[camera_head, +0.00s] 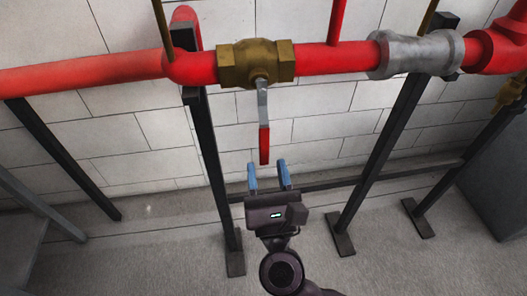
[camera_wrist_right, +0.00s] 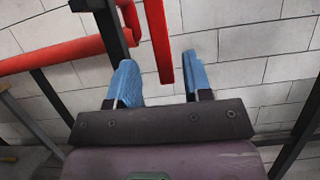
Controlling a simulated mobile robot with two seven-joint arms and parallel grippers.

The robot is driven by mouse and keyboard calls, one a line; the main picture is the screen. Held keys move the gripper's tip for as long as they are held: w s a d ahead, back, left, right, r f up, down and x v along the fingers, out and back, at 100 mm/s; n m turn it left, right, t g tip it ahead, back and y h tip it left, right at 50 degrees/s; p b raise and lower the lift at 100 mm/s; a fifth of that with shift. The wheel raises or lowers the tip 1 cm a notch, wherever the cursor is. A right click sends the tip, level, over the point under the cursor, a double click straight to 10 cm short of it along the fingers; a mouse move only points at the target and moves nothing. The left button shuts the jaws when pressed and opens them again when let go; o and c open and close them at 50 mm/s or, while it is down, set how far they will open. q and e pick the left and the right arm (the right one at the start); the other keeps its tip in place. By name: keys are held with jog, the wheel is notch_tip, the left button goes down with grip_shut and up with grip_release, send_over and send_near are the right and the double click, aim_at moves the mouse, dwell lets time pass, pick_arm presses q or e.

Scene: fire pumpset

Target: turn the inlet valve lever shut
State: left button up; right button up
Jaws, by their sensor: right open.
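The inlet valve (camera_head: 256,64) is a brass body in the red pipe, at the upper middle of the head view. Its lever (camera_head: 264,142) hangs down from it, with a grey upper part and a red handle. My right gripper (camera_head: 268,165) is open, its blue fingers pointing up towards the lower end of the handle. In the right wrist view the red lever (camera_wrist_right: 158,40) comes down between the two open fingers of the right gripper (camera_wrist_right: 162,80), nearer the right one. My left gripper is not in view.
The red pipe (camera_head: 110,74) runs across in front of a white block wall (camera_head: 130,130). A grey coupling (camera_head: 420,54) sits right of the valve. Dark support posts (camera_head: 208,150) stand on both sides of my right gripper. A grey box (camera_head: 500,190) stands at the right edge.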

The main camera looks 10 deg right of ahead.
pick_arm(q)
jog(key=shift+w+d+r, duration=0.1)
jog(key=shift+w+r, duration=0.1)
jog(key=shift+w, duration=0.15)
pick_arm(e)
jog(key=v, duration=0.6)
